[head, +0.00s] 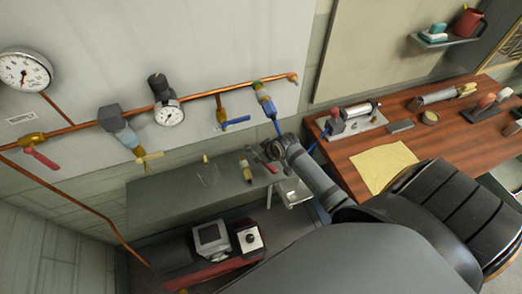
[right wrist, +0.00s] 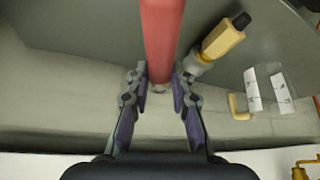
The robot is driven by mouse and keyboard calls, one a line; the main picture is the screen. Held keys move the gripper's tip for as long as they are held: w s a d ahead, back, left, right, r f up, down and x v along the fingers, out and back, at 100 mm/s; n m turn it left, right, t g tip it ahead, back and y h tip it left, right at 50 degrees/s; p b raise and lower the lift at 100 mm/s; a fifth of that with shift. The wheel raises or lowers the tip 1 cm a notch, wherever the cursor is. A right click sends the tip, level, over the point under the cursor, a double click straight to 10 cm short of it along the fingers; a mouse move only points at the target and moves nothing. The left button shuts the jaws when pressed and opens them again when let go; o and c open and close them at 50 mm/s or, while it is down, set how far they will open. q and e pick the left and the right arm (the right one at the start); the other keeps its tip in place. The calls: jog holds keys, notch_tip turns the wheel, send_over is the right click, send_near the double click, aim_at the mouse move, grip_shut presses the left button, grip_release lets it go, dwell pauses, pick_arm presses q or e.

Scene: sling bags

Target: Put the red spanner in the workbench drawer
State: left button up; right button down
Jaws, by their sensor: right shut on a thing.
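The red spanner (right wrist: 162,35) runs up from between the fingers of my right gripper (right wrist: 159,88) in the right wrist view. The gripper is shut on it, and its far end is cut off by the top edge. In the head view my right gripper (head: 268,153) is small, above the right part of the grey workbench (head: 165,200), with a bit of red at its fingers. A pale drawer (head: 292,193) appears to stick out at the workbench's right end, just below my right wrist. The arm hides part of that area. My left gripper is not in view.
Copper pipes with valves and gauges (head: 169,113) run along the wall behind. A red machine (head: 205,262) stands below. The bench's left half is clear.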

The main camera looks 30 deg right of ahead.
aim_at(261, 165)
jog(key=shift+w+d+f, duration=0.1)
jog(key=shift+w+f, duration=0.05)
jog(key=shift+f, duration=0.8)
jog(key=shift+w+f, duration=0.1)
jog(key=shift+f, duration=0.8)
jog(key=c, duration=1.2)
grip_release()
jog(key=shift+f, duration=0.1)
jog(key=shift+o, duration=0.2)
